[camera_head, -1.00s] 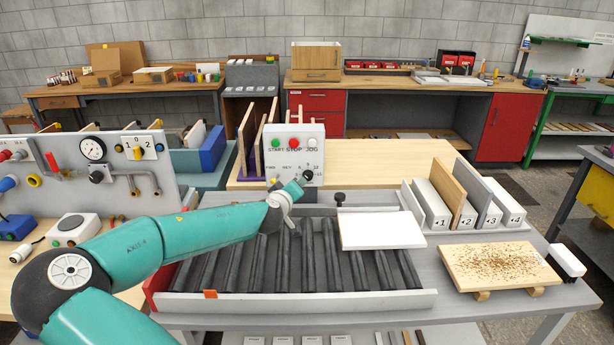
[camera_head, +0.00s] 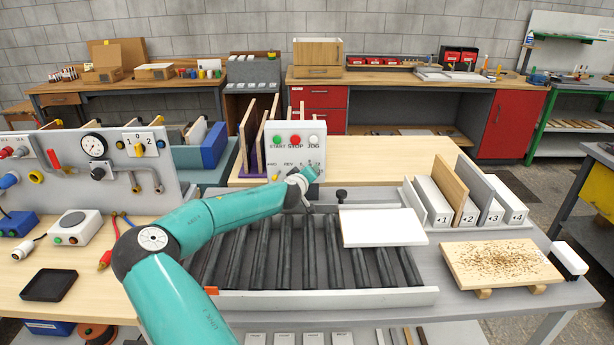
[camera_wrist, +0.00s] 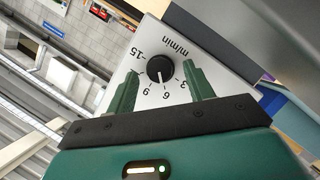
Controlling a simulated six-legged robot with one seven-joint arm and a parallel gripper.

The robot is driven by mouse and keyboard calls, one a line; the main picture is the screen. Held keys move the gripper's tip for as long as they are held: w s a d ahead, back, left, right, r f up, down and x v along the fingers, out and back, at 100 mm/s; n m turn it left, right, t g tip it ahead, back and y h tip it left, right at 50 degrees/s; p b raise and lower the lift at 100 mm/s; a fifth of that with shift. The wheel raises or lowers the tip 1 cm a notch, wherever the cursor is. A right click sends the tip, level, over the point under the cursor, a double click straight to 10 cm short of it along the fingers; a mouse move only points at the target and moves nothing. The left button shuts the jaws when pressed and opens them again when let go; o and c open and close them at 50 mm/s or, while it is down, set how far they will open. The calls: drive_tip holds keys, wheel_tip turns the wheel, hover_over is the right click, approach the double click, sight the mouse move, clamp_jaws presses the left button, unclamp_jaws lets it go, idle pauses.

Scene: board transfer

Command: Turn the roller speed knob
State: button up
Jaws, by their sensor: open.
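The roller speed knob (camera_wrist: 160,69) is a round black dial with a white mark, on a pale panel with a printed scale in m/min. Its mark points roughly toward the 6. My gripper (camera_wrist: 162,67) is open, with one green finger to each side of the knob in the wrist view. I cannot tell whether the fingers touch it. In the head view my gripper (camera_head: 308,176) is at the lower right of the control box (camera_head: 284,160) and hides the knob there. The box also carries START, STOP and JOG buttons.
The roller conveyor (camera_head: 290,299) lies below my arm, with a white board (camera_head: 382,227) on its right part. A small black knob (camera_head: 341,195) stands behind the board. Numbered slots with panels (camera_head: 440,205) are at right. A gauge panel (camera_head: 65,170) stands at left.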

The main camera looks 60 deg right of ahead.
drive_tip(key=shift+c, duration=0.3)
drive_tip(key=c, duration=0.9)
drive_tip(key=shift+w+f+n+h, duration=0.1)
drive_tip(key=shift+n+h, duration=0.2)
drive_tip(key=shift+n, duration=0.3)
drive_tip(key=o, duration=1)
drive_tip(key=shift+c, duration=0.2)
drive_tip(key=v, duration=1.3)
drive_tip(key=shift+a, duration=0.35)
drive_tip(key=shift+w, duration=0.1)
